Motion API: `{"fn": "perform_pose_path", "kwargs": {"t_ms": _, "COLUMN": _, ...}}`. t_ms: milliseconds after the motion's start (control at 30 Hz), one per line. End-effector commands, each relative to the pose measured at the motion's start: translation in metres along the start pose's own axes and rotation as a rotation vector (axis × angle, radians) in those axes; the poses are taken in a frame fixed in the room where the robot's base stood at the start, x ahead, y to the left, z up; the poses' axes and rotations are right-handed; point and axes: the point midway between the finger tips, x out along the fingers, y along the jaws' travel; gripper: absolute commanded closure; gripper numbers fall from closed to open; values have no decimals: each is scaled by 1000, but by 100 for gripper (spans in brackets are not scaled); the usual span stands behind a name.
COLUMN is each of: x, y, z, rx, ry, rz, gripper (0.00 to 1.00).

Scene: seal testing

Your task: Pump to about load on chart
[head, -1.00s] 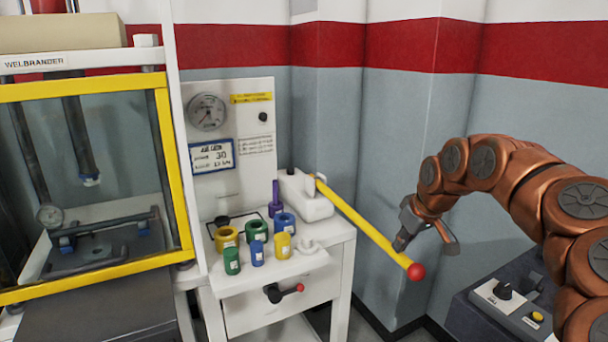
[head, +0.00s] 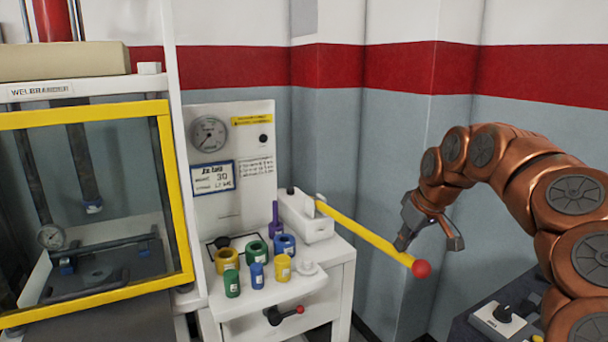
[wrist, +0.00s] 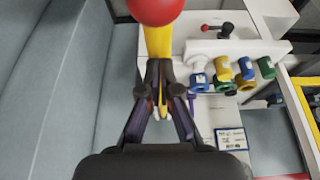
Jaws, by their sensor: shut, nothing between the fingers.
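The yellow pump lever (head: 365,229) ends in a red ball knob (head: 422,268) and slopes down to the right from the white pump body (head: 305,217). My gripper (head: 403,243) is close to the lever, just short of the knob. In the wrist view my fingertips (wrist: 160,70) are together with nothing held between them, and the lever (wrist: 158,42) passes just beyond them; I cannot tell whether they touch it. The round gauge (head: 209,134) is on the white panel, its reading too small to make out. The blue-framed chart card (head: 213,177) below it seems to show 30.
Several coloured ring fittings (head: 283,268) stand on the white bench, with a red-tipped handle (head: 300,310) below. A yellow-framed test chamber (head: 90,215) is at left.

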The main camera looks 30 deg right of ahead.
Motion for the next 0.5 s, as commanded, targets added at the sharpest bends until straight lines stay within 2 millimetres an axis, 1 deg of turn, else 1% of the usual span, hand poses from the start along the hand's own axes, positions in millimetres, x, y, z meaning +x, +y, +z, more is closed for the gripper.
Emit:
{"fn": "perform_pose_path", "kwargs": {"t_ms": 33, "x": -15, "y": 0, "z": -8, "rx": 1, "ry": 1, "rz": 1, "gripper": 100}}
{"fn": "perform_pose_path", "kwargs": {"t_ms": 100, "x": -26, "y": 1, "z": -13, "rx": 2, "ry": 2, "rz": 2, "gripper": 100}}
{"fn": "perform_pose_path", "kwargs": {"t_ms": 200, "x": -37, "y": 1, "z": -17, "rx": 1, "ry": 0, "rz": 1, "gripper": 100}}
{"fn": "perform_pose_path", "kwargs": {"t_ms": 500, "x": -38, "y": 0, "z": -18, "rx": 1, "ry": -1, "rz": -1, "gripper": 100}}
